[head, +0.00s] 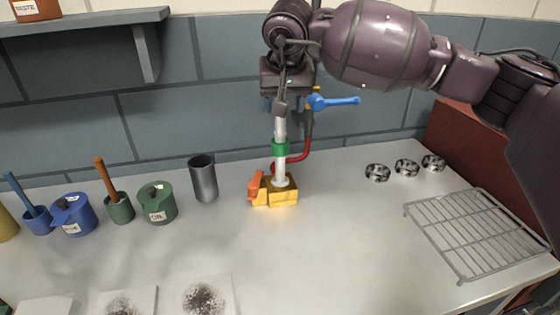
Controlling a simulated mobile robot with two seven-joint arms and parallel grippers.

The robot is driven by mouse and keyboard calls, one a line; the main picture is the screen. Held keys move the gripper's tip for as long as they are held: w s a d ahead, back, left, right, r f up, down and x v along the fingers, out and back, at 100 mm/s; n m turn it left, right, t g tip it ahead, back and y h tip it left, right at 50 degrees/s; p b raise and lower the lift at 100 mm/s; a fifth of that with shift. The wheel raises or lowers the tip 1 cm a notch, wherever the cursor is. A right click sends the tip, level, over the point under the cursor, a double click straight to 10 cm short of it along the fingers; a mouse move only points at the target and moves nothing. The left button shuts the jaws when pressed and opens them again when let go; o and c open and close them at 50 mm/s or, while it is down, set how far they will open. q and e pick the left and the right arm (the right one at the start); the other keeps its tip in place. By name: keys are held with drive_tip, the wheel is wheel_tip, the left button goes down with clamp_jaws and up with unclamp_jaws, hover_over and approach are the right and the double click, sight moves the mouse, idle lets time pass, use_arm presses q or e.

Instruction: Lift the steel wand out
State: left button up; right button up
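The steel wand (280,131) is a pale upright rod with a green band (280,147) around it. Its lower end stands in a yellow split casing (284,197) on the counter, with a pale collar where it enters. An orange lever (257,187) stands up at the casing's left side. My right gripper (280,106) points down at the wand's top end, and one dark finger overlaps it. The other finger is hidden, so I cannot tell whether it grips. My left gripper is out of view.
Behind the wand is a pipe with a blue-handled valve (334,101) and a red hose (297,155). A grey cup (204,180), green pot (157,204) and blue pot (73,215) stand left. Black-and-silver rings (406,167) and a wire rack (478,232) lie right. The front middle counter is clear.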

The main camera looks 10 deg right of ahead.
sight(280, 119)
drive_tip(key=x, duration=0.5)
drive_tip(key=shift+a+f+b, duration=0.1)
drive_tip(key=shift+a+b, duration=0.2)
drive_tip(key=shift+a, duration=0.1)
clamp_jaws()
